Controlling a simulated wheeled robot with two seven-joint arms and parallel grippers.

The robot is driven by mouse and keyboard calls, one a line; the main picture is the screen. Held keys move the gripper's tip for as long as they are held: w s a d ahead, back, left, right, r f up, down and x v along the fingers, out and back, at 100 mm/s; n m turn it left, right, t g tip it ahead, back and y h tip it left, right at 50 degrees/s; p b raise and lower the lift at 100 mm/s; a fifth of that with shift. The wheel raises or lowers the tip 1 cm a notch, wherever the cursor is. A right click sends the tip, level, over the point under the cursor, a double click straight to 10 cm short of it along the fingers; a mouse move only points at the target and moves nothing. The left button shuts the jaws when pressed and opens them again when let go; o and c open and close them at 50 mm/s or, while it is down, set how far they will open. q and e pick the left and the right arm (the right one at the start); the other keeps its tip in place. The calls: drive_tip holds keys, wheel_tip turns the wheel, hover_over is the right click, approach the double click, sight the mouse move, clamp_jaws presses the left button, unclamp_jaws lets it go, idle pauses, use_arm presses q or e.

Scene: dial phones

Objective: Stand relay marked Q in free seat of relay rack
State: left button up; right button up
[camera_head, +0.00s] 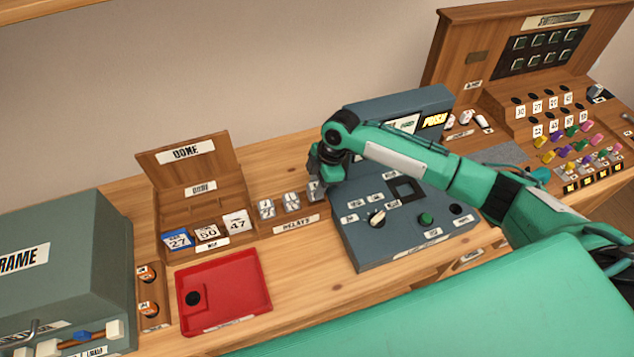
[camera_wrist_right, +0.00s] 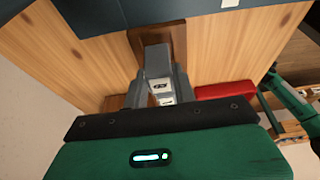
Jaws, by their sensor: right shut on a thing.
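My right gripper (camera_head: 317,186) is shut on a grey relay (camera_wrist_right: 158,62), at the right end of the wooden relay rack (camera_head: 297,224). In the right wrist view the relay stands between the fingertips (camera_wrist_right: 160,92) and carries small white labels; I cannot read the letter. Dark wood of the rack (camera_wrist_right: 180,42) lies behind it. I cannot tell whether the relay's base touches the rack. Two pale relays (camera_head: 266,207) (camera_head: 291,201) stand in the rack to the left. The rack's right-hand seat is hidden by the gripper. My left gripper is not in view.
A blue-grey console (camera_head: 375,248) with a square opening (camera_head: 405,189) and knobs stands close right of the gripper. A red tray (camera_head: 265,296) lies front left. A wooden box with numbered cards (camera_head: 208,233) stands left of the rack. A switchboard (camera_head: 470,50) is far right.

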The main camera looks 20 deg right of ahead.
drive_tip(key=shift+p, duration=0.8)
idle(1.3)
drive_tip(key=shift+f+b, duration=0.3)
drive_tip(key=shift+f, duration=0.5)
drive_tip(key=o, duration=1.3)
drive_tip(key=shift+r, duration=0.1)
drive_tip(key=shift+r+p, duration=3.4)
drive_tip(key=shift+r, duration=0.35)
